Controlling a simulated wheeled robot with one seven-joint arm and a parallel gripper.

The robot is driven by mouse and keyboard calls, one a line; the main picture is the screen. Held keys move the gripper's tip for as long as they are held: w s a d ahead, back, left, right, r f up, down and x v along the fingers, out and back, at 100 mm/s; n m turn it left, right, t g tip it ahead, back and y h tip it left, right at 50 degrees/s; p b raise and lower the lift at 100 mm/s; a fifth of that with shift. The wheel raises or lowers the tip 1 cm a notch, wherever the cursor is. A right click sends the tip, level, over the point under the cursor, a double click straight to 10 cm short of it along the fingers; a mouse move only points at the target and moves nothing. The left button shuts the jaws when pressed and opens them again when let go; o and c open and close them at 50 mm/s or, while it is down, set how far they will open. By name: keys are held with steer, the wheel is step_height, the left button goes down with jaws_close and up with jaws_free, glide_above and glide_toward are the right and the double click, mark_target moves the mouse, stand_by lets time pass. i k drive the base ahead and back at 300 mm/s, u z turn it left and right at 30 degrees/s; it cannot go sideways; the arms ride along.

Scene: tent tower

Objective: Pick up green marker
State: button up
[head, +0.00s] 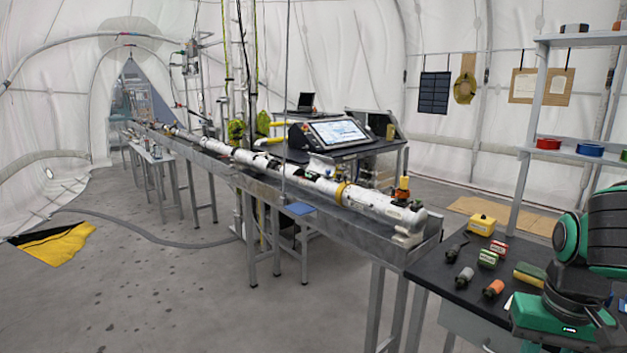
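I cannot make out a clear green marker in the head view. Small items lie on the black table (440,278) at the lower right. A small block with green and white faces (488,258) sits near its middle; it is too small to tell whether it is the marker. In front of it lie a grey cylinder (464,276) and a dark cylinder with an orange end (493,289). A green and yellow block (530,273) lies to their right, next to my arm. My arm hides the table's right part. My gripper's fingers do not show.
A yellow box (481,223), a red and white block (498,246) and a dark tool (452,250) share the table. A metal shelf (531,155) stands behind. A long bench with a white pipe (378,204) runs to the left. Open floor (180,300) lies at lower left.

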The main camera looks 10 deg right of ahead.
mark_target(487, 259)
steer(key=i, duration=1)
steer(key=z, duration=1.3)
